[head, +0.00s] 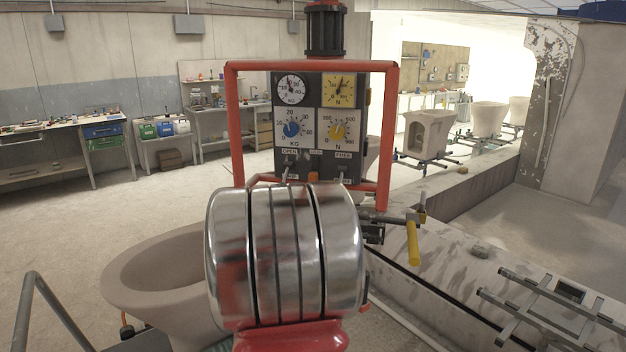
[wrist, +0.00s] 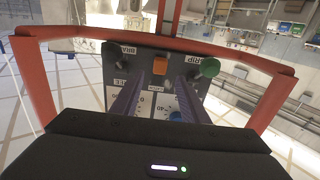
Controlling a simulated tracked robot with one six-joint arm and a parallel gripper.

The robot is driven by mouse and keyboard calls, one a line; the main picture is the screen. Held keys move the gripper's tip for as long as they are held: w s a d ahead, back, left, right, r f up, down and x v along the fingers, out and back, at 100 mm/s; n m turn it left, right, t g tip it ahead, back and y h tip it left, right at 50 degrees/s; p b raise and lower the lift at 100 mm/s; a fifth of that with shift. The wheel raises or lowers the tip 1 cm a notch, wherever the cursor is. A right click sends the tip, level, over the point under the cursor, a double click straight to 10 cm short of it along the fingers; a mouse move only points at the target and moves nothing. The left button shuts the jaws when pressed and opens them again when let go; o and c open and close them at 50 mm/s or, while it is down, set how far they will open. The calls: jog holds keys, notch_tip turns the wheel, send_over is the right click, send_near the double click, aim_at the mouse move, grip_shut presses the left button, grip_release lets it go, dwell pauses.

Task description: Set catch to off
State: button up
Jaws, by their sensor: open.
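A grey control panel (head: 313,140) hangs in a red frame in the head view. No label reading "catch" or "off" is legible. Two small toggles sit along its lower edge, the left one (head: 289,171) under OPEN and the right one (head: 340,167) under FREE. My gripper (wrist: 161,86) is open and empty, pointing at the panel's lower part. In the head view my arm hides it.
The red frame (head: 386,125) surrounds the panel closely. A blue knob (head: 291,130), a yellow knob (head: 337,131) and two gauges sit higher. A yellow-handled lever (head: 413,243) sticks out at the right. A clay bowl (head: 150,285) stands at the lower left.

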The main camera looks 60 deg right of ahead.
aim_at(312, 179)
jog(key=x, duration=0.9)
jog(key=shift+d, duration=0.2)
jog(key=shift+c, duration=0.6)
grip_shut()
